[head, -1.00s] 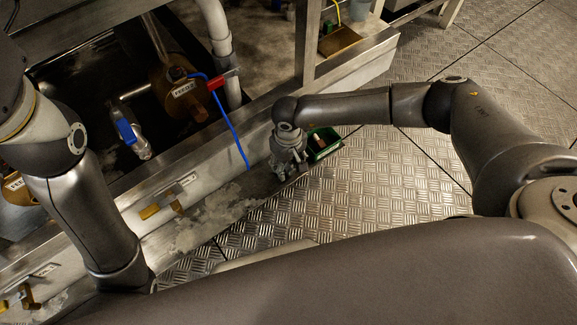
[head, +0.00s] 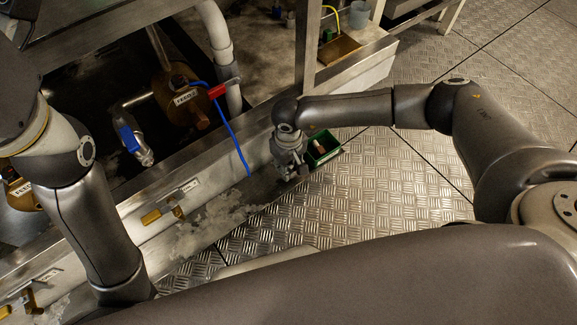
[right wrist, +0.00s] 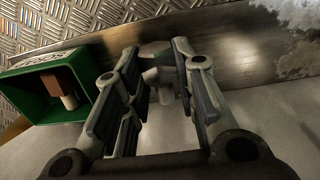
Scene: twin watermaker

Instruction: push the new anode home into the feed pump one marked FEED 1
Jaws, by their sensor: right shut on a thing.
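A brass pump (head: 178,97) with a white label, which seems to start with FEED, sits in the dark bay. A second brass pump (head: 22,196) shows partly behind my left arm at the left edge; its label is not readable. My right gripper (head: 293,174) is low beside the steel ledge, just left of a green bin. In the right wrist view, its fingers (right wrist: 157,88) are shut on a small pale grey piece (right wrist: 158,76), perhaps the anode, mostly hidden between them. My left gripper is out of view.
The green bin (head: 323,146) holds a brown block (right wrist: 63,82) and a pale stub. A blue-handled valve (head: 131,138), a red lever (head: 222,88) and a blue cable (head: 237,146) are near the labelled pump. Whitish crust (head: 210,222) covers part of the ledge. The plate floor right is clear.

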